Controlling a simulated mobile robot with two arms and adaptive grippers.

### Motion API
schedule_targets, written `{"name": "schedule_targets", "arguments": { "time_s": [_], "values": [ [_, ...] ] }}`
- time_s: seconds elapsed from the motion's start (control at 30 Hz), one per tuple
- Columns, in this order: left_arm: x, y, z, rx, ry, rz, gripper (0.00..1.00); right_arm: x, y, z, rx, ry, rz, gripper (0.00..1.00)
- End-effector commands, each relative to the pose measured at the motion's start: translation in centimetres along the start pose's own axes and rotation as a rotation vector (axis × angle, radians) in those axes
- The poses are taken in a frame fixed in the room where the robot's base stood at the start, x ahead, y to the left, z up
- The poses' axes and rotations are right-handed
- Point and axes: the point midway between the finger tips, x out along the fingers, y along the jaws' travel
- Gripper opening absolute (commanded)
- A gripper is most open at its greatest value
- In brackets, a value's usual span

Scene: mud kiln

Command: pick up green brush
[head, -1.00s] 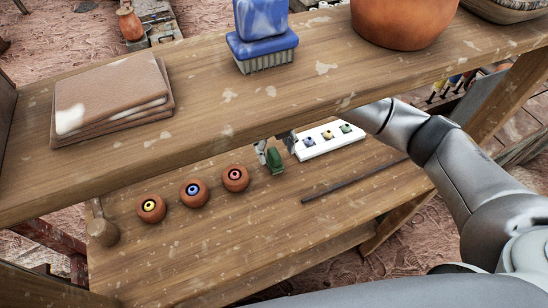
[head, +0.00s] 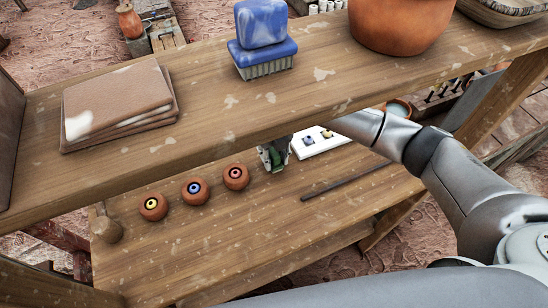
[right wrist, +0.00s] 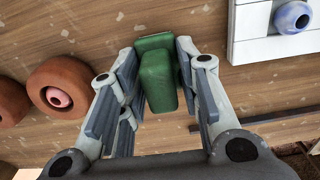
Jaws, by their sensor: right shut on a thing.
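The green brush (right wrist: 158,75) is between the two fingers of my right gripper (right wrist: 155,85) in the right wrist view. The fingers are shut on it, one on each side. In the head view the right gripper (head: 272,155) is under the upper shelf's front edge, with the green brush (head: 277,161) showing small at its tips, over the lower shelf. I cannot tell whether the brush still touches the lower shelf. The upper shelf hides part of the right wrist. My left gripper is not in view.
Several clay pots, such as the red-centred one (head: 236,176), stand left of the gripper on the lower shelf (head: 215,235). A white tray (head: 309,149) is close on the right, with a dark rod (head: 345,180) in front. A blue brush (head: 263,55) stands on the upper shelf (head: 210,90).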

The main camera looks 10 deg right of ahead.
Motion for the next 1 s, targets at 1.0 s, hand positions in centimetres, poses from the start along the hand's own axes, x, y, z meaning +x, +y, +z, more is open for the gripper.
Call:
{"name": "schedule_targets", "arguments": {
  "time_s": [1.0],
  "values": [
    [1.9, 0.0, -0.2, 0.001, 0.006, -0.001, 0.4, -10.1, 0.0, 0.0, 0.0, 0.0, 0.0, 0.07]
  ]
}}
